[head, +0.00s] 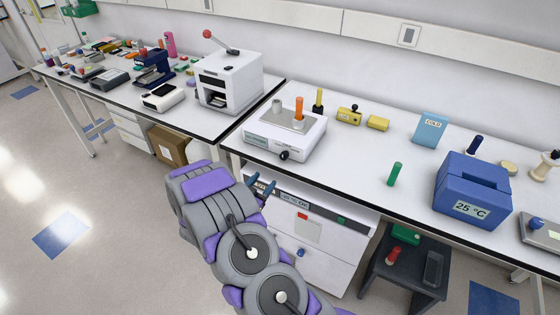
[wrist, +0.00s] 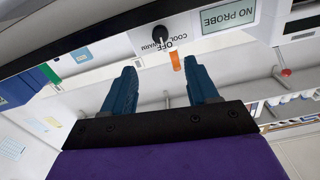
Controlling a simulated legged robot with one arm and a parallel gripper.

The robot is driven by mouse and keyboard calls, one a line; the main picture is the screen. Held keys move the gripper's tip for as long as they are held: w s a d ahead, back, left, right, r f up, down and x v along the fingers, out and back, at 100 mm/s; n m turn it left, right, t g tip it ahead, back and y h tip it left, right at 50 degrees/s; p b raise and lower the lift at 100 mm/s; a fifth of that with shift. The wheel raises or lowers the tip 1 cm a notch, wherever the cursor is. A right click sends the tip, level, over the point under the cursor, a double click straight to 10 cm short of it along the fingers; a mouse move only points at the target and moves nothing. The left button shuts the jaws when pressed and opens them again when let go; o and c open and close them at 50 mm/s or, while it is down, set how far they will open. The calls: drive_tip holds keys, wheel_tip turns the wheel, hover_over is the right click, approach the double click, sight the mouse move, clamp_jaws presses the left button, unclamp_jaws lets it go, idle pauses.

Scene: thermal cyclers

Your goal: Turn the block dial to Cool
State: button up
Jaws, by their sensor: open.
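The white block unit (head: 290,135) stands near the front edge of the right bench, with metal wells on top, one holding an orange tube (head: 299,108). Its black dial (head: 284,155) is on the front face. In the wrist view the dial (wrist: 160,34) shows at the top centre, with lettering including COOL and OFF beside it; its exact setting is too small to read surely. My gripper (head: 262,187) is open and empty, below and in front of the dial. In the wrist view its blue fingers (wrist: 159,68) point towards the dial, apart from it.
A NO PROBE display (wrist: 228,17) is beside the dial. A white drawer cabinet (head: 310,230) is under the bench behind my gripper. A green tube (head: 394,174) and blue 25 °C box (head: 472,190) stand right. A white machine (head: 228,80) stands left, across a bench gap.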

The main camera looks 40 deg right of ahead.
sight(283, 158)
drive_tip(key=b+x, duration=0.2)
drive_tip(key=x, duration=1.1)
drive_tip(key=shift+w+d, duration=0.15)
drive_tip(key=shift+d, duration=0.15)
drive_tip(key=shift+c, duration=0.3)
drive_tip(key=c, duration=1)
